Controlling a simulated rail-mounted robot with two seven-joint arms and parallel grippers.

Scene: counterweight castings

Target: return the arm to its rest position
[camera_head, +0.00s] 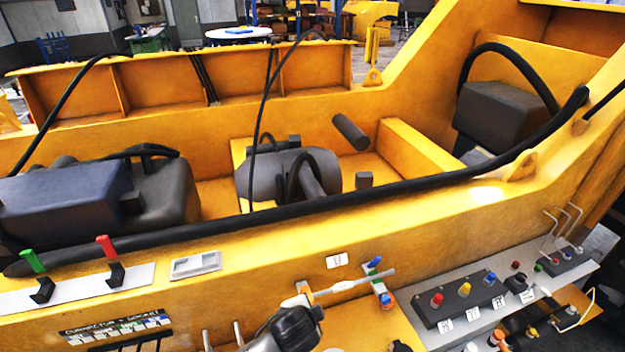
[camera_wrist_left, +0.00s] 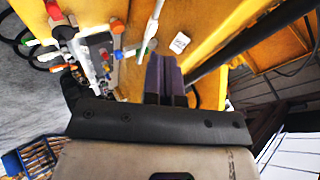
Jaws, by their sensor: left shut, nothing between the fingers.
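My left gripper (camera_wrist_left: 165,66) shows in the left wrist view, with its two dark purple-grey fingers together and nothing between them. It points toward the yellow casting, near a white lever (camera_wrist_left: 152,28) and a small white label (camera_wrist_left: 180,43). In the head view, a grey and black part at the bottom middle looks like my left arm; the fingers cannot be made out there. My right gripper is in neither view.
The yellow casting (camera_head: 420,222) fills the head view, with a thick black hose (camera_head: 330,203) along it. A control box with coloured buttons (camera_head: 460,301) is at lower right. Red and green levers (camera_head: 107,247) stand at left. A blue crate (camera_wrist_left: 30,160) is at lower left in the wrist view.

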